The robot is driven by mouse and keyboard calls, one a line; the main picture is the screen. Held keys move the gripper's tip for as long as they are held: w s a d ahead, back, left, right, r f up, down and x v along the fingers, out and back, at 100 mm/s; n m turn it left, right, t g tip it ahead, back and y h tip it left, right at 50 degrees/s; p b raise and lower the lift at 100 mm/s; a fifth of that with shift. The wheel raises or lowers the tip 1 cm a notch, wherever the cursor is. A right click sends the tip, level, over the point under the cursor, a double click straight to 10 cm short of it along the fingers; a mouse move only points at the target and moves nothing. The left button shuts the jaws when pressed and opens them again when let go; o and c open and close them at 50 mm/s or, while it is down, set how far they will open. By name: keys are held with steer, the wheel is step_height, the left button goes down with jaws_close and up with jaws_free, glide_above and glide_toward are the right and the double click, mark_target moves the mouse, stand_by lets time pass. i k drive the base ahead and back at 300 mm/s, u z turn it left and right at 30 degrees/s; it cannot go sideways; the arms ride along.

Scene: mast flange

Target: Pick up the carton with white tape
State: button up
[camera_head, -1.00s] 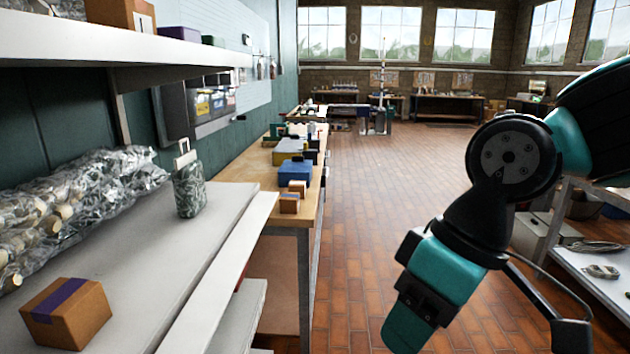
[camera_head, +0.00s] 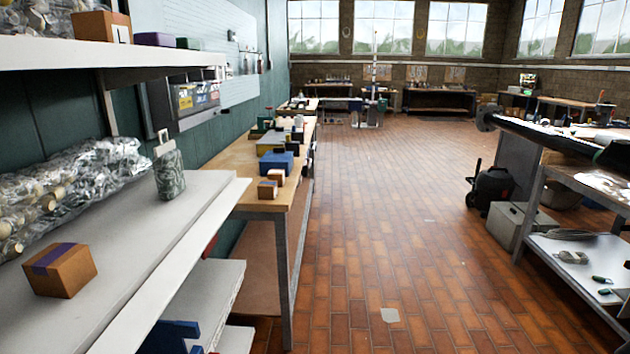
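A brown carton (camera_head: 94,27) with a white mark that looks like tape on its right-hand face sits on the upper left shelf (camera_head: 40,54), close to the top of the picture. Another brown carton (camera_head: 62,271), with purple tape, sits on the lower grey shelf (camera_head: 140,255). Two small cartons stand on the wooden bench, the front one (camera_head: 268,189) with a dark band and the other (camera_head: 276,175) just behind; white tape cannot be made out on them. My gripper is not in view.
Wrapped rolls (camera_head: 60,195) and a patterned pouch (camera_head: 169,175) share the lower grey shelf. A blue box (camera_head: 276,160) is on the bench. A shelf unit (camera_head: 570,245) and a grey crate (camera_head: 520,222) stand at right. The tiled floor (camera_head: 400,240) between is mostly clear.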

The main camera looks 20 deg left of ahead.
mark_target(278, 175)
steer(key=z, duration=0.05)
steer(key=i, duration=1.45)
steer(key=u, duration=0.45)
steer(key=i, duration=1.15)
steer(key=u, duration=1.55)
steer(key=i, duration=0.85)
steer(key=u, duration=0.85)
